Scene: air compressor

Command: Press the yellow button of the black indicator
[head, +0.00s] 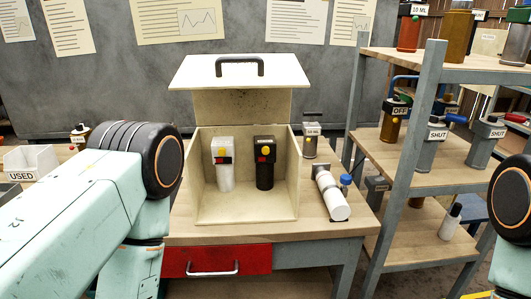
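The black indicator (265,175) stands upright inside an open cream box (248,208) on the wooden workbench. Its yellow button (266,150) is on the upper front, with a small red part beside or just below it. A similar white indicator (224,178) stands to its left in the box, also with yellow and red parts. The box lid (238,72) is raised, and its black handle shows. My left arm covers the left foreground and part of my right arm shows at the right edge. Neither gripper shows.
A white cylinder (332,196) lies on the bench right of the box, near a blue-capped item (345,182). A shelf rack (409,150) with labelled bottles stands at the right. A red drawer (216,261) is below the bench top. The box's open front is clear.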

